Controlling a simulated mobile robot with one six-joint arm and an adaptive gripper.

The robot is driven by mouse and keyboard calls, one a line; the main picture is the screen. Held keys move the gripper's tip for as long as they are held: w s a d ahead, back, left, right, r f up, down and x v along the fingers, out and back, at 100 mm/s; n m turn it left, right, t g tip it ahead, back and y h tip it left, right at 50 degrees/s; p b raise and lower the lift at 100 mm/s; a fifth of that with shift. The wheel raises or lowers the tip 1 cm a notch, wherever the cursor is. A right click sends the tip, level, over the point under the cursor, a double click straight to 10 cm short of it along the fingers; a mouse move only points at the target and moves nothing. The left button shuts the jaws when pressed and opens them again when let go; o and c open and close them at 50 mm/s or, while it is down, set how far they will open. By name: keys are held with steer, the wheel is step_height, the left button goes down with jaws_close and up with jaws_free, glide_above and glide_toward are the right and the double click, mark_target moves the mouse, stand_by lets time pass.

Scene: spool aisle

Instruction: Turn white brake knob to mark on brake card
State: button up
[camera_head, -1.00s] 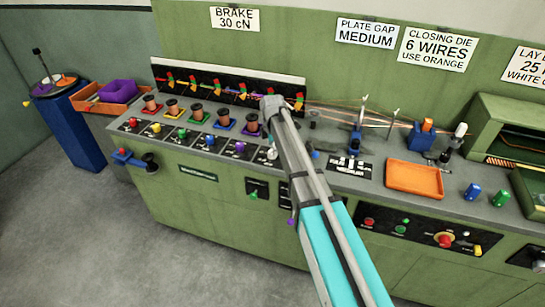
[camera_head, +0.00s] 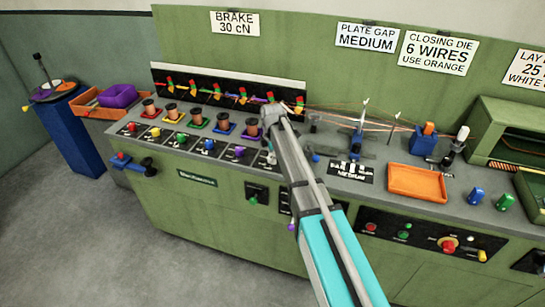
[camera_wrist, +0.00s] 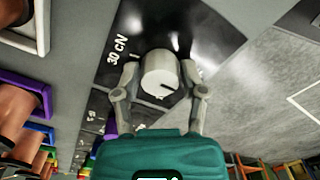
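The white brake knob (camera_wrist: 158,78) sits in the middle of the wrist view, with a dark line on its face. It stands on a black plate marked 30 cN (camera_wrist: 117,50). My gripper (camera_wrist: 160,72) has one finger on each side of the knob, very close to it. I cannot tell whether the fingers touch it. The brake card (camera_head: 235,22) on the green wall reads BRAKE 30 cN.
Several copper spools (camera_head: 197,118) stand in a row on the bench, with coloured knobs in front of them. An orange tray (camera_head: 416,183) and a blue block (camera_head: 424,140) are to the right. Thin copper wires (camera_head: 335,118) run across the bench. Grey floor (camera_head: 90,240) is clear at left.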

steer(key=c, duration=0.5)
